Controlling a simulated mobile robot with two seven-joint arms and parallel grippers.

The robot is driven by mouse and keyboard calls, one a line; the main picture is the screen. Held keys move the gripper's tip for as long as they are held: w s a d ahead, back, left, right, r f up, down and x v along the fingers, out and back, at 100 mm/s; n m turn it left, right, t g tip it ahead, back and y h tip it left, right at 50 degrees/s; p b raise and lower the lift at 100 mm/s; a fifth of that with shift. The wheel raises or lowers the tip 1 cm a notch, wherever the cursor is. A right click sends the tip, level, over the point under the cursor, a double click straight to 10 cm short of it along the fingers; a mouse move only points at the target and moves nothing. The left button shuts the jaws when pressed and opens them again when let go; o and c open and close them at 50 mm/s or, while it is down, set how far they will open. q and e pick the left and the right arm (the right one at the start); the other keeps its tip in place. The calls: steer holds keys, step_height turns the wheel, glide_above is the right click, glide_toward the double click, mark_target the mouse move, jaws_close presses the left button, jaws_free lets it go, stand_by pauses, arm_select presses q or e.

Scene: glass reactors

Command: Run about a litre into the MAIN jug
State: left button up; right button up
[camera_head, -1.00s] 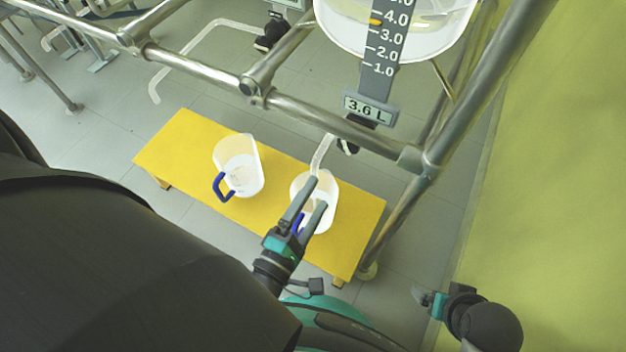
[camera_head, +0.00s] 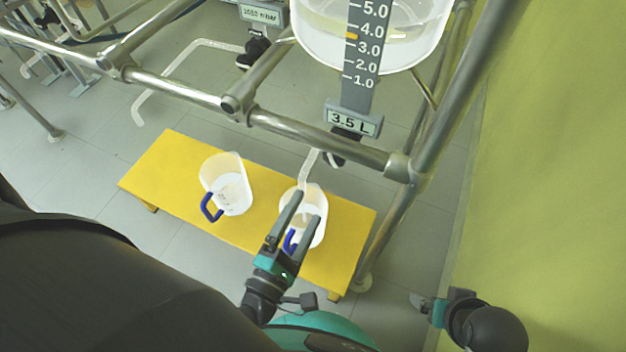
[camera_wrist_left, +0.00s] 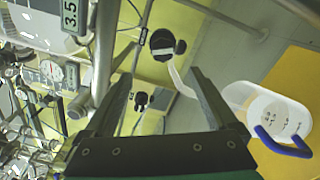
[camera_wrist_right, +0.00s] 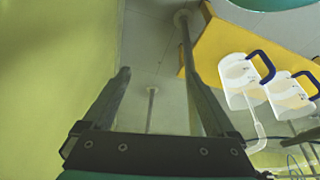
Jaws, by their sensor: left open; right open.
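A clear vessel (camera_head: 400,45) hangs at the top of the head view, with a level scale and a display (camera_head: 353,122) reading 3.5 L. A black valve (camera_head: 342,140) sits below it, and a pale outlet tube (camera_head: 309,168) leads down to the right-hand jug (camera_head: 322,208). This translucent jug has a blue handle and stands on a yellow bench. No MAIN label is readable. My left gripper (camera_head: 306,204) is open and empty, overlapping this jug in the head view. The left wrist view shows the valve (camera_wrist_left: 162,42) beyond its fingers. My right gripper (camera_head: 418,301) is open and empty at the lower right.
A second jug with a blue handle (camera_head: 233,190) stands left on the yellow bench (camera_head: 165,165). Another pale tube (camera_head: 165,80) hangs farther left. Steel frame rails (camera_head: 310,135) cross above the bench. A yellow-green wall (camera_head: 550,180) fills the right side.

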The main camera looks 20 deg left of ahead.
mark_target(333, 161)
step_height(333, 161, up, 5)
steer(key=b, duration=0.2)
arm_select(q)
steer(key=w+n+b, duration=0.1)
steer(key=w+n, duration=0.1)
steer(key=w, duration=0.2)
steer(key=w+n, duration=0.2)
steer(key=w, duration=0.2)
steer(key=w+n+b, duration=0.1)
steer(key=w, duration=0.3)
steer(key=shift+w+d+f+n+b, duration=0.15)
steer(key=shift+w+d+n+b, duration=0.15)
steer(key=shift+n+b, duration=0.1)
steer(key=shift+w, duration=1.05)
arm_select(e)
steer(key=w+a+t+y, duration=0.2)
steer(key=w+a+t, duration=0.3)
steer(key=a+t, duration=0.1)
steer(key=shift+w+a+f+n+y, duration=0.15)
steer(key=shift+w+f+n+y, duration=0.15)
steer(key=shift+y, duration=0.1)
arm_select(q)
steer(key=shift+c, duration=0.4)
